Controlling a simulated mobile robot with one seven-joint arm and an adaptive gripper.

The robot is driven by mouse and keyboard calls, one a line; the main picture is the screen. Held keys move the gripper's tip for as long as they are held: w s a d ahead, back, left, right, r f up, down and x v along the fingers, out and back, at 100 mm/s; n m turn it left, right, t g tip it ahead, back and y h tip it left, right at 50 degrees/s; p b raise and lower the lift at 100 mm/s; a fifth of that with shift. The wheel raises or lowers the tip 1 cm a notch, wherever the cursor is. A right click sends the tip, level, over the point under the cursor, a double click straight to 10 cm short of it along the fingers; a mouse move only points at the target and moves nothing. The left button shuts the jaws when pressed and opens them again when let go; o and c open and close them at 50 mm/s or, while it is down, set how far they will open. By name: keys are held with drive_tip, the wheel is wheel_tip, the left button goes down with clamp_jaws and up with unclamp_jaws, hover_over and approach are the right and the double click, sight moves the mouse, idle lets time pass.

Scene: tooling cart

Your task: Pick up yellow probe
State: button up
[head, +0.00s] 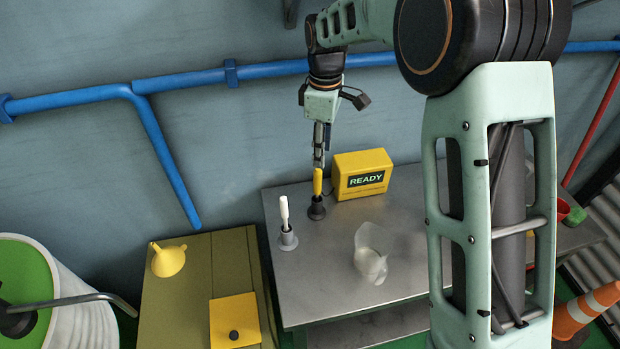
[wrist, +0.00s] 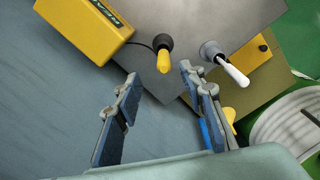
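A white probe (head: 284,210) stands in a grey holder (head: 287,240) to the left. The READY box (head: 362,174) is close on the right.

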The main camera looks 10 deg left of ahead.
sight(318, 180)
drive_tip(key=shift+s+a+f, duration=0.1)
drive_tip(key=shift+s+a, duration=0.05)
drive_tip(key=shift+a, duration=0.15)
wheel_tip(318, 180, down, 5)
drive_tip(key=shift+r, duration=0.2)
drive_tip(key=shift+a+f+p, duration=0.15)
drive_tip(key=shift+f+p, duration=0.8)
drive_tip(key=shift+f, duration=2.1)
drive_tip(key=shift+c, duration=0.7)
clamp_jaws()
